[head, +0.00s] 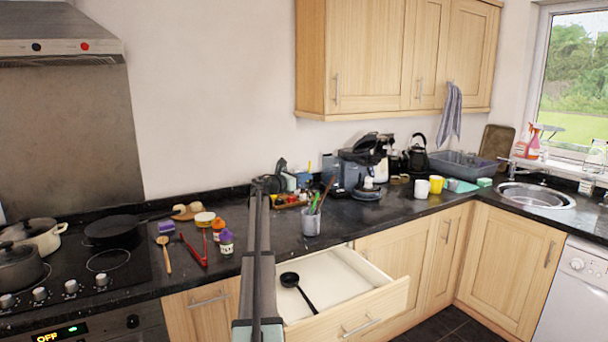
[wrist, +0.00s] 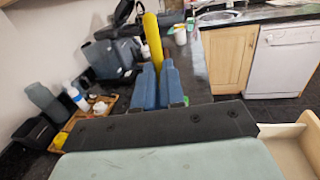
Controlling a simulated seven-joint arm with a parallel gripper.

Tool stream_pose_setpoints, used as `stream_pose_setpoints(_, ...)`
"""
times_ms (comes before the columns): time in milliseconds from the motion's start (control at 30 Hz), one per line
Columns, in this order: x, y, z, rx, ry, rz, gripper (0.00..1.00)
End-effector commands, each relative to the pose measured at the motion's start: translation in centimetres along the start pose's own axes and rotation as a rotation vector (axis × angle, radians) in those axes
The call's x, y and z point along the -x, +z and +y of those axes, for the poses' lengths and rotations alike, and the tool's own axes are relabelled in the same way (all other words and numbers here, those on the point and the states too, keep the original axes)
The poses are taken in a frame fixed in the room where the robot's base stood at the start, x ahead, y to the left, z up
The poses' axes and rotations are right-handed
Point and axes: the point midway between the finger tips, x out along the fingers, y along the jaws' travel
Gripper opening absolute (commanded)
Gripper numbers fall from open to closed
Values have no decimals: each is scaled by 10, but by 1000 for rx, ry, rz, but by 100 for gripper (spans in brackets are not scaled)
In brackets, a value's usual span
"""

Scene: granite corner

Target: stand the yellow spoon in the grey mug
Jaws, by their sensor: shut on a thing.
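The yellow spoon (wrist: 152,38) shows in the wrist view as a long yellow piece. It rises between the blue fingers of my gripper (wrist: 158,72), which is shut on it. Its lower part is hidden by the fingers. In the head view my arm runs up the middle, and I cannot make out the spoon there. A grey mug (head: 311,225) stands upright on the dark worktop just right of my arm. Several utensils, some green, stand in it. In the wrist view the mug is hidden, with only a bit of green showing beside the right finger.
An open drawer (head: 335,293) with a black ladle (head: 291,280) juts out below the mug. Red tongs (head: 193,252), a wooden spoon (head: 164,255) and bottles (head: 226,241) lie or stand left of my arm. A coffee machine (head: 357,170) stands behind. The worktop right of the mug is clear.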

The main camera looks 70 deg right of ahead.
Motion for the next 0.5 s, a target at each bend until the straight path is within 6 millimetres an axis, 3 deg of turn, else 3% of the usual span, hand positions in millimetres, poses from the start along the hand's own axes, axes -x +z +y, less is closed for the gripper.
stream_pose_setpoints(500, 0, -30, -1, 1, 0, 1, 0)
